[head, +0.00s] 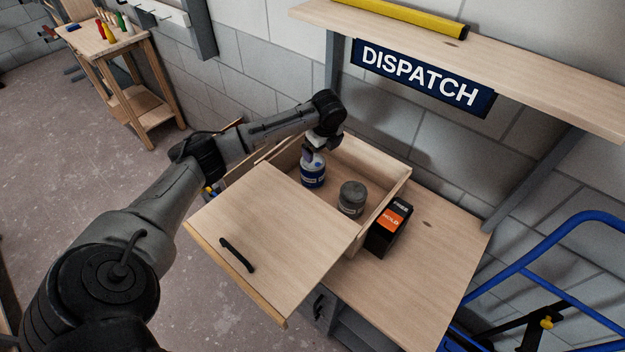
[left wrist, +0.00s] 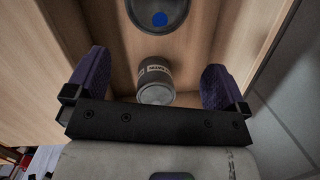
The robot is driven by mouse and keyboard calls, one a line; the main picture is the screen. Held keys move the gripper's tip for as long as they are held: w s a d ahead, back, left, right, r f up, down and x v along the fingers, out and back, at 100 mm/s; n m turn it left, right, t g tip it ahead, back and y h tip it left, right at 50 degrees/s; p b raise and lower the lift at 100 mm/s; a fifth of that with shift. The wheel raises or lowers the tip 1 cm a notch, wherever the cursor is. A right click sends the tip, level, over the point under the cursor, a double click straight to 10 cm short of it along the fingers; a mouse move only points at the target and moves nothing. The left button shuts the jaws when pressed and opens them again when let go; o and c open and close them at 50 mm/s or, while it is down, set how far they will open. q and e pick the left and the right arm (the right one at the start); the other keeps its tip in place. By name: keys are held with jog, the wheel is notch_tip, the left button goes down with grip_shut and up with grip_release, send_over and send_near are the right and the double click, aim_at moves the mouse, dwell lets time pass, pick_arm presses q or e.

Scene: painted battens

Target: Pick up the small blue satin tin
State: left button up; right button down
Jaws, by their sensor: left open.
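My left gripper is open and points down. In the left wrist view a small tin (left wrist: 156,82), dark there, with a partly readable label, lies between the two purple fingertips (left wrist: 155,88), with gaps on both sides. A round lid with a blue dot (left wrist: 159,19) shows beyond it. I cannot surely match these two to the head view. My right gripper is not in view.
Wooden walls (head: 386,203) surround the tins, and a wooden panel with a black handle (head: 237,255) covers the near side. A black box with an orange HOLD label (head: 386,236) stands right outside the wall. The bench top (head: 430,270) beyond is clear. A shelf (head: 520,62) hangs above.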

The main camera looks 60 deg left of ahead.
aim_at(313, 165)
pick_arm(q)
jog(key=a, duration=0.1)
jog(key=a+m, duration=0.1)
jog(key=a, duration=0.1)
jog(key=shift+s+f+b, duration=0.1)
jog(key=shift+s+b, duration=0.1)
jog(key=shift+b, duration=0.15)
jog(key=f, duration=0.5)
jog(key=a+f+b, duration=0.1)
jog(key=f, duration=0.1)
jog(key=shift+a+f, duration=0.1)
jog(key=shift+f, duration=0.25)
notch_tip(313, 165, down, 4)
jog(key=shift+a+r+h, duration=0.1)
jog(key=shift+h, duration=0.2)
jog(key=shift+a+f+m+b, duration=0.15)
jog(key=shift+f+m+b, duration=0.15)
jog(key=shift+f, duration=0.4)
jog(key=shift+c, duration=0.4)
jog(key=c, duration=0.9)
